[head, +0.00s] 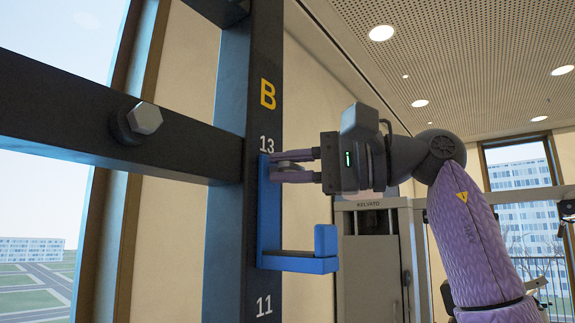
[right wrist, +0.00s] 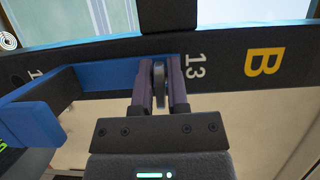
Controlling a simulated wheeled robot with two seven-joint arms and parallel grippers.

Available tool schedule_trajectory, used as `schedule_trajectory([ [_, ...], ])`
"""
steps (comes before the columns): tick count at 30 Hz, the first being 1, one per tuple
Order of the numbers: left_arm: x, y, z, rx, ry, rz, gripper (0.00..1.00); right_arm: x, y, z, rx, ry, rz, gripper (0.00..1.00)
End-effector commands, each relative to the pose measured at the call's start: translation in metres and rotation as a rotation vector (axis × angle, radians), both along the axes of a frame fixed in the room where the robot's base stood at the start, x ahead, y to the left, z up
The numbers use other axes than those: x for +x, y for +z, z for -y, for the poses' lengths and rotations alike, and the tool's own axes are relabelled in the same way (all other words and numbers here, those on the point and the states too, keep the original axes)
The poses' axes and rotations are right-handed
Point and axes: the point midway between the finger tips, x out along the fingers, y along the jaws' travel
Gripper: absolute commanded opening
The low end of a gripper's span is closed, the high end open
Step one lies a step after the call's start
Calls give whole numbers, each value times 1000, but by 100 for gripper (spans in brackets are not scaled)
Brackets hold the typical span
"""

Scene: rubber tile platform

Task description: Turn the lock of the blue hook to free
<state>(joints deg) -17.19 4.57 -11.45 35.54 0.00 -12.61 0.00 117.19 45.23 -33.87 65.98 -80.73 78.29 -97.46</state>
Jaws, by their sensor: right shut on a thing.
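The blue hook (head: 268,225) is mounted on the dark upright post, its L-shaped arm pointing right with an upturned end. In the right wrist view the hook (right wrist: 32,122) lies along the post, its arm at the left. My right gripper (head: 280,168) is at the upper end of the hook, just under the number 13. In the right wrist view my right gripper (right wrist: 160,72) is shut on a thin grey lock (right wrist: 159,84), one finger on each side. The fingers hide part of the lock, so its turn angle is hard to tell. My left gripper is not in view.
The dark upright post (head: 234,120) carries a yellow B and white numbers. A dark crossbar (head: 60,105) with a large bolt (head: 145,118) joins it from the left. A grey rack or machine (head: 370,240) stands behind at right. Space right of the hook is open.

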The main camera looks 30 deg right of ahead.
Motion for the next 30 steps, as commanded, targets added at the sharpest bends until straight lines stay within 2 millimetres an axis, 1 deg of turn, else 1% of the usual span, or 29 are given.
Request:
schedule_trajectory([
  [1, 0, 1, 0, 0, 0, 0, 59, -2, 4, 1, 8, -2, 12, 25],
  [4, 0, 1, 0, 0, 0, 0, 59, -1, 3, 1, 7, -2, 10, 46],
  [5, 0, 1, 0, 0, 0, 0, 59, -1, 3, 1, 6, -2, 9, 47],
  [12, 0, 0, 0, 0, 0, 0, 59, -1, 2, 1, 5, -1, 5, 47],
  [14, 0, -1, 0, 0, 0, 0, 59, -4, 2, 4, 6, -1, 6, 47],
  [17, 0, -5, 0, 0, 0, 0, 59, -18, 1, 19, 8, -4, 8, 47],
  [20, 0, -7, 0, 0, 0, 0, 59, -38, 2, 38, 8, -3, 9, 47],
  [21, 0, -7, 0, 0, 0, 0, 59, -44, 3, 46, 10, -4, 7, 47],
  [24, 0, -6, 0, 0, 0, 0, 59, -60, 4, 60, 8, -3, 8, 47],
  [27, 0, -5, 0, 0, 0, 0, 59, -68, 4, 69, 7, -2, 7, 47],
  [30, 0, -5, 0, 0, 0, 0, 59, -71, 3, 72, 6, -2, 6, 47],
])
